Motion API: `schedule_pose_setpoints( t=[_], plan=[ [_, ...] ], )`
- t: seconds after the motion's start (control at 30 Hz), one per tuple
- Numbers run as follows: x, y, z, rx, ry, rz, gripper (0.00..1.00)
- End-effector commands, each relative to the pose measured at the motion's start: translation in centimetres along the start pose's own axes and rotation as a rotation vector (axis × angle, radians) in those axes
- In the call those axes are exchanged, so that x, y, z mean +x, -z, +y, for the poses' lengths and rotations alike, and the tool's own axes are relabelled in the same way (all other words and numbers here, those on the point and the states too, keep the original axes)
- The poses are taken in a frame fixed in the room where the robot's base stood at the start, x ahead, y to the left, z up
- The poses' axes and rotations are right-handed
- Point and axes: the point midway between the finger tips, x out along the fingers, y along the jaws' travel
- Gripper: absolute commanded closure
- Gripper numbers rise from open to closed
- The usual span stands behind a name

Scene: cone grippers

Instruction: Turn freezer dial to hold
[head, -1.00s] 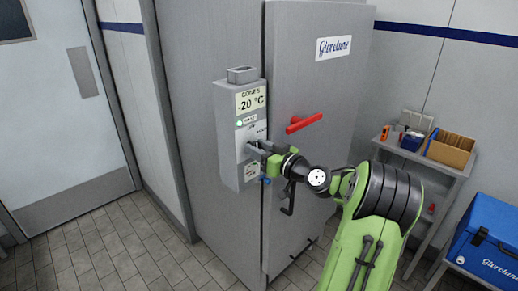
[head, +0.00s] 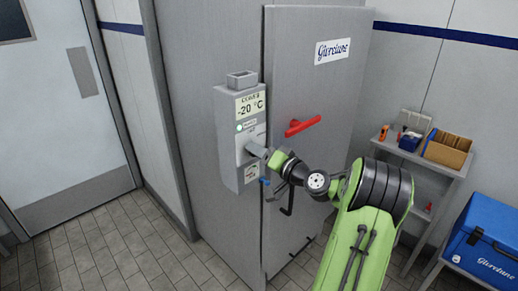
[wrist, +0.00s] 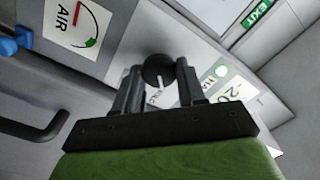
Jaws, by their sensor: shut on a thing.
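The freezer dial (wrist: 158,69) is a round dark knob with a white pointer line, in the middle of the wrist view. Printed letters beside it are partly hidden and hard to read. My gripper (wrist: 158,80) is shut on the dial, one finger on each side. In the head view my gripper (head: 256,151) reaches the front of the grey control box (head: 228,150) and hides the dial. The box's display (head: 250,105) reads -20 °C, with a small green lamp (head: 239,128) below it.
The tall grey freezer (head: 310,90) has a red handle (head: 302,125) just right of the box. Below are a blue part (head: 264,181) and a dark pull handle (head: 288,200). A shelf with bins (head: 447,149) and a blue cooler (head: 485,240) stand at right. The left floor is clear.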

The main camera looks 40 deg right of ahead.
Motion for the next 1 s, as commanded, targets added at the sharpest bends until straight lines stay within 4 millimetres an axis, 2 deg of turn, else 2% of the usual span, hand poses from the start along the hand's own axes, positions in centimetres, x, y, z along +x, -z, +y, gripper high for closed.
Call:
schedule_pose_setpoints(
  t=[0.4,0.97,1.0],
  plan=[
    [-0.02,0.03,0.05,0.196,-0.001,0.000,0.90],
    [-0.03,0.00,0.14,0.225,-0.001,0.001,0.90],
    [-0.03,0.00,0.14,0.225,-0.001,0.001,0.57]
  ],
)
